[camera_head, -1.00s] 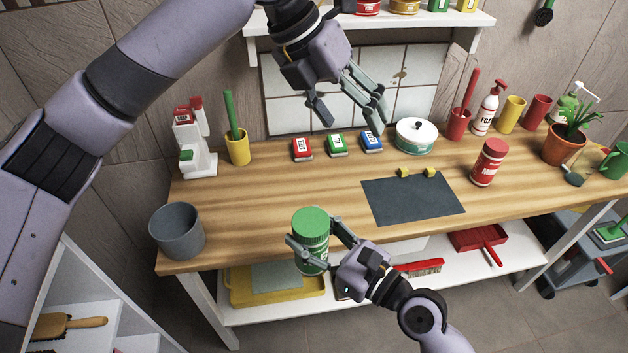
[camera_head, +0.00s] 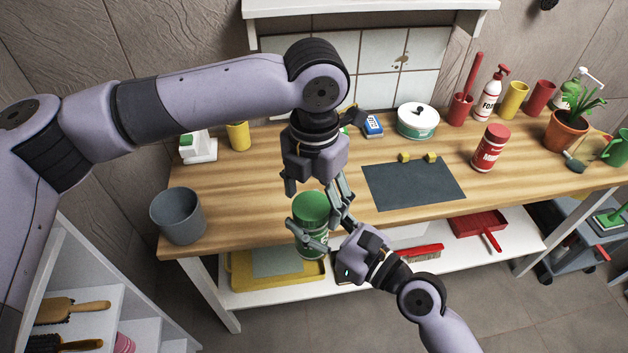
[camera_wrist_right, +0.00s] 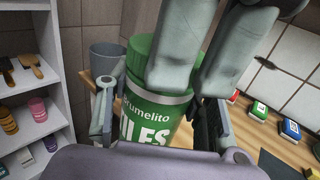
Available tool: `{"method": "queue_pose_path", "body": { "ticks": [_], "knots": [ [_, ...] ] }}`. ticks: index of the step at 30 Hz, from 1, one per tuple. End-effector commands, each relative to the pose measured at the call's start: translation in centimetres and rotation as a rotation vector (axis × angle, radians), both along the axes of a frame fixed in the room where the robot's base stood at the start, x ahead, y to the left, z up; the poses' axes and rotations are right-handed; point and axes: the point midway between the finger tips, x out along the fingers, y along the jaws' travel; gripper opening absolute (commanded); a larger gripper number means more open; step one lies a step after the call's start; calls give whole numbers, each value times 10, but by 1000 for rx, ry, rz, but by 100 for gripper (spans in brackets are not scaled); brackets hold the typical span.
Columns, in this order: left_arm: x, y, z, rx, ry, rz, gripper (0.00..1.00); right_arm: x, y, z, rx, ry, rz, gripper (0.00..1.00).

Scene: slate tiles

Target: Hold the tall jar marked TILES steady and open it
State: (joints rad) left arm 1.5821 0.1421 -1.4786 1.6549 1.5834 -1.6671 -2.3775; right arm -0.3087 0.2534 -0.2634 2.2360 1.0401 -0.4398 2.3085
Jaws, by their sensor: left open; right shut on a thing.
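The tall green jar (camera_head: 312,240) has a dark green lid (camera_head: 310,207) on top and stands upright in view at the table's front edge. In the right wrist view the jar (camera_wrist_right: 150,118) shows white lettering ending in "ILES", its first letter hidden. My right gripper (camera_head: 316,233) is shut on the jar's body from the front right. My left gripper (camera_head: 317,194) points down from above, open, its fingers spread to either side of the lid. I cannot tell whether they touch it. Its fingers also cover part of the lid (camera_wrist_right: 140,52) in the right wrist view.
A grey cup (camera_head: 177,216) stands at the table's left front corner. A dark mat (camera_head: 412,184) with two yellow blocks at its back edge lies to the right. A shelf unit (camera_wrist_right: 30,110) is at left.

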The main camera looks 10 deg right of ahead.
Motion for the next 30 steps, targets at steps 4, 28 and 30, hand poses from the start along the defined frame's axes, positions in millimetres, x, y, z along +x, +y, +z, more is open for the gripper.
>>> {"method": "queue_pose_path", "body": {
  "ticks": [4, 28, 30],
  "knots": [
    [0, 0, -7, -1, -1, 0, 69, 0, 0, 1, 1, -1, 0, 0],
    [-2, -2, -7, -5, 3, -3, 32, 0, 0, 1, 1, -2, 0, 0],
    [-2, -2, -7, -5, 5, -5, 27, 0, 0, 1, 2, -2, 0, 0]
  ]
}}
